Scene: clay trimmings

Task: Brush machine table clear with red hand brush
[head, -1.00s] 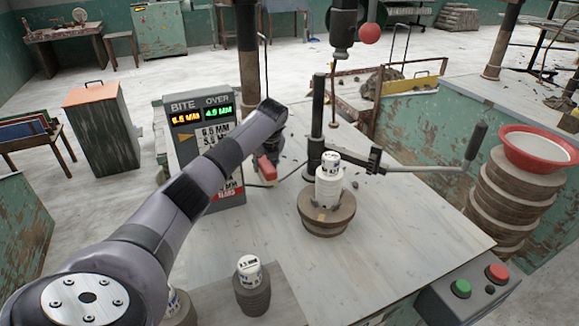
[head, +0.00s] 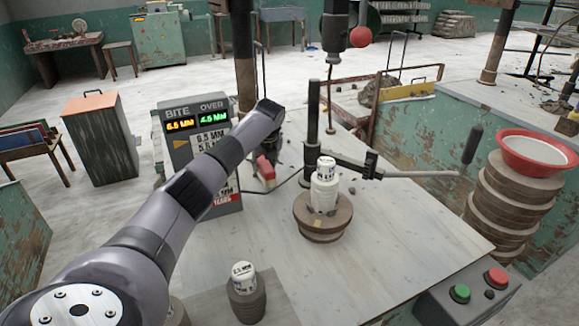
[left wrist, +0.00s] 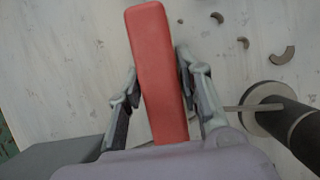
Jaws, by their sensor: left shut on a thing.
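My left gripper (head: 268,150) is at the far left part of the grey machine table (head: 400,225), beside the display box. It is shut on the red hand brush (head: 265,168). In the left wrist view the brush's long red back (left wrist: 158,75) lies between the two fingers (left wrist: 160,85). Its bristles are hidden beneath it. Brown curved clay trimmings (left wrist: 284,56) lie on the pale table to the right of the brush, apart from it. My right gripper is not in view.
A dark post with a lever arm (head: 313,125) stands right of the brush. A white labelled piece (head: 325,188) stands on a round brown block (head: 322,222) in front. The display box (head: 200,150) is close on the left. The table's front right is mostly clear.

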